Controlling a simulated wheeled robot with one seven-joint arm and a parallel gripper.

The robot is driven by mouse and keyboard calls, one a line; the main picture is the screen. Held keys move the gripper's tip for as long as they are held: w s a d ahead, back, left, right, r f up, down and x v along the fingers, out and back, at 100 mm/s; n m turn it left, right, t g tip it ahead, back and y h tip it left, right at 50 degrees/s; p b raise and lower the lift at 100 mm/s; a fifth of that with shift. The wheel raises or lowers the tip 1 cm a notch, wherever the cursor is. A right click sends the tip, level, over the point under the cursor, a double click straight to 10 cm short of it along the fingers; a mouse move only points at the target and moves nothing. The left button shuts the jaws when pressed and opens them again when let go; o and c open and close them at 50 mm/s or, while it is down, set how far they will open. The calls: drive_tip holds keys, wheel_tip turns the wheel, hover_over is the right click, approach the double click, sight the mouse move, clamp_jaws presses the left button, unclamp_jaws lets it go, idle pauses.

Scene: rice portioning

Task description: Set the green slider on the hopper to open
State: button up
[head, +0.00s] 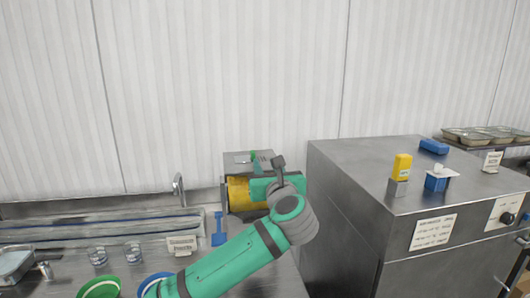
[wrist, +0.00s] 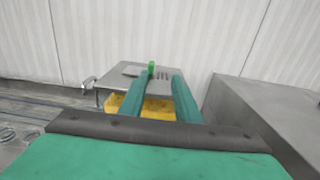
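The hopper (head: 235,159) is a grey metal box against the back wall; its flat top also shows in the wrist view (wrist: 112,82). The small green slider (wrist: 151,69) stands up on that top, near a light plate and dark slots; it is tiny in the head view (head: 253,154). My gripper (wrist: 160,77) is open, its two green fingers well apart with nothing between them. The fingers point toward the hopper top, and the slider appears just beyond the left fingertip. I cannot tell if they touch. In the head view my arm hides much of the hopper's front.
A yellow bin (head: 238,194) sits under the hopper. A tall steel cabinet (head: 345,215) stands close on the right, with yellow (head: 402,166) and blue (head: 437,181) items on top. A blue scoop (head: 218,230), a sign (head: 182,246), cups and bowls are left.

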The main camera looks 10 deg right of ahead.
drive_tip(key=s, duration=1.1)
drive_tip(key=shift+d+f, duration=0.1)
